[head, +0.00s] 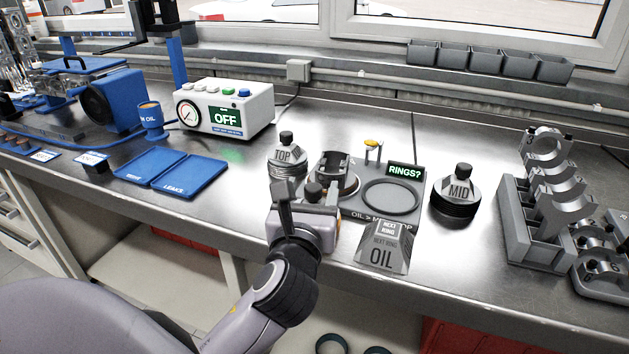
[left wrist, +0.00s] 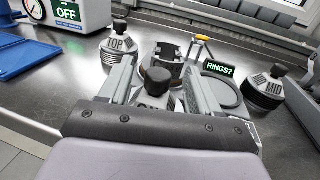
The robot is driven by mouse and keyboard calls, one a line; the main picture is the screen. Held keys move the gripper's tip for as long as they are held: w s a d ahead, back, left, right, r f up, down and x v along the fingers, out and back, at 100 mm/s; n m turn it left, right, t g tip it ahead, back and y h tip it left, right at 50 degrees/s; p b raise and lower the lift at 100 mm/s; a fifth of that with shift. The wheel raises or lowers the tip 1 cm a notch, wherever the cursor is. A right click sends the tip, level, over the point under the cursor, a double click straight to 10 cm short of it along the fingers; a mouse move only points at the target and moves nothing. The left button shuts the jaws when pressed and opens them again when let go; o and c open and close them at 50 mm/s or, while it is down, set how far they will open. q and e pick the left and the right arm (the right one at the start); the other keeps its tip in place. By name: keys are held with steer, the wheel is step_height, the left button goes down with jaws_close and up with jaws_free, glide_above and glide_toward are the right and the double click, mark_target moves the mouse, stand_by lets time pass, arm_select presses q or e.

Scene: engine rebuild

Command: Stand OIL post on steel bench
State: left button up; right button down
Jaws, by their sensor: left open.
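The OIL post is a grey tapered block with a black knob. In the head view only its black knob (head: 313,190) shows clearly, behind my left gripper (head: 309,198). In the left wrist view the knob (left wrist: 157,80) stands between the two spread fingers (left wrist: 160,68), with part of the grey, lettered body below it. The fingers are open, one on each side of the post; I cannot tell whether they touch it. My gripper hides the post's base. The steel bench (head: 470,255) lies under and around it. My right gripper is not in view.
The TOP post (head: 286,158) stands left of a piston holder (head: 335,172); the MID post (head: 457,193) stands to the right. A plate (head: 408,180) holds a ring and a RINGS? sign. A NEXT RING OIL block (head: 384,246) sits at the front. Bare bench lies left, near the blue trays (head: 190,178).

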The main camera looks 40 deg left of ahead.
arm_select(q)
steer(key=v, duration=0.7)
steer(key=shift+s+d, duration=0.2)
steer(key=shift+s, duration=0.15)
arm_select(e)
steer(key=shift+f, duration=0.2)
